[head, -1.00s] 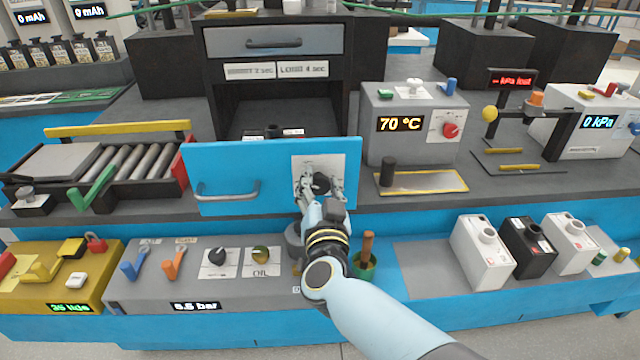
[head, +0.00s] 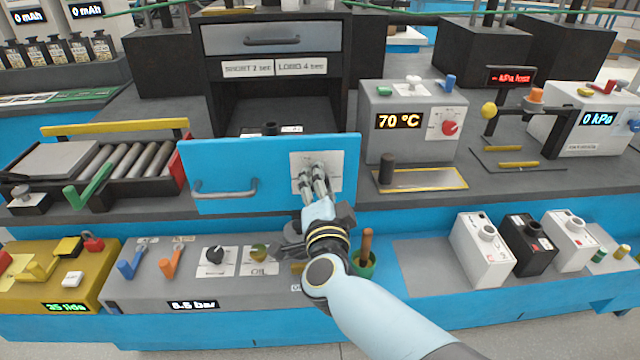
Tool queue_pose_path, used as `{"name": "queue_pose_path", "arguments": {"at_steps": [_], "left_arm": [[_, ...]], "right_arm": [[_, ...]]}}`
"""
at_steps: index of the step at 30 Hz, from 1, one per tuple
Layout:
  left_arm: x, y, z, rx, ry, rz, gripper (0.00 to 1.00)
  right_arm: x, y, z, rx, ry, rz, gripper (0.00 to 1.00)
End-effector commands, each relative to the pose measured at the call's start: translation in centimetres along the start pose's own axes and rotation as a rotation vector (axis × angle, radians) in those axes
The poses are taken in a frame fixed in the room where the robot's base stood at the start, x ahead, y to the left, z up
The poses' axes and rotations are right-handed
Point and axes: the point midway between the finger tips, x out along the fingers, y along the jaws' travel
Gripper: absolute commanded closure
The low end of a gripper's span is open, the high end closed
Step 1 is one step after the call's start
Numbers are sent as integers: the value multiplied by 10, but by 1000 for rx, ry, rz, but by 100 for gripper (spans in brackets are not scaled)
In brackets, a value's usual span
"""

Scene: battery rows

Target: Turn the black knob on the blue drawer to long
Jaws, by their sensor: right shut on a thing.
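The blue drawer (head: 235,165) stands pulled out below the dark cabinet, with a grey bar handle (head: 225,190) on its front. A white label plate (head: 336,160) is on the right part of the drawer front. My right gripper (head: 314,172) is at this plate, with its fingers close together, shut on the black knob. The knob itself is hidden behind the fingers, so its pointing direction cannot be read. My left gripper is not in view.
A "SHORT 2 sec / LONG 4 sec" sign (head: 275,68) is on the cabinet above. A grey 70 °C box (head: 412,130) stands right of the drawer. A grey panel with levers and dials (head: 190,290) lies below. A green cup (head: 362,266) with a wooden handle stands near my right wrist.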

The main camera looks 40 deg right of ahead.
Motion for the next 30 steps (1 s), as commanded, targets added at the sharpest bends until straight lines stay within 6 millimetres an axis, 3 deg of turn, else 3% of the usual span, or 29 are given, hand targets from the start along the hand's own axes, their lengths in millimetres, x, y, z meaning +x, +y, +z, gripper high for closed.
{"name": "queue_pose_path", "arguments": {"at_steps": [15,16,21,30], "left_arm": [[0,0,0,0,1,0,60],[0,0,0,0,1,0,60],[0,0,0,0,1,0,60],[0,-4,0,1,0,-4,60]], "right_arm": [[-1,1,0,18,-1,2,92],[-1,1,0,18,-1,2,57],[0,1,0,18,-1,1,36],[0,-2,-1,18,1,0,36]]}}
